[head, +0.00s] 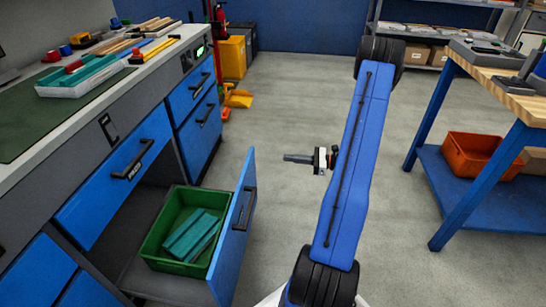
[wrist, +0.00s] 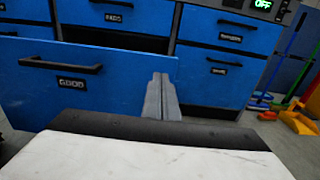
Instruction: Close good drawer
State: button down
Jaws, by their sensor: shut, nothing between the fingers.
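The good drawer (head: 229,257) is pulled out from the blue workbench at the left in the head view. Its blue front, labelled GOOD, fills the left of the wrist view (wrist: 130,88), with a black bar handle (wrist: 60,66). A green bin (head: 150,247) holding teal pieces sits inside it. My gripper (head: 287,157) is shut and empty, beyond and to the right of the drawer front, apart from it in the head view. In the wrist view its fingers (wrist: 162,92) overlap the right edge of the front; I cannot tell the distance there.
Shut blue drawers (head: 199,122) stand beyond the open one. The benchtop (head: 45,128) carries a tray and tools. A wooden table (head: 510,86) with an orange bin (head: 470,153) below is at the right. The grey floor between is clear.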

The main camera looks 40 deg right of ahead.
aim_at(252, 155)
jog(key=x, duration=1.3)
jog(key=shift+w+a, duration=0.1)
jog(key=shift+w, duration=0.05)
jog(key=x, duration=3.8)
jog(key=shift+w+a, duration=0.2)
jog(key=shift+w, duration=0.1)
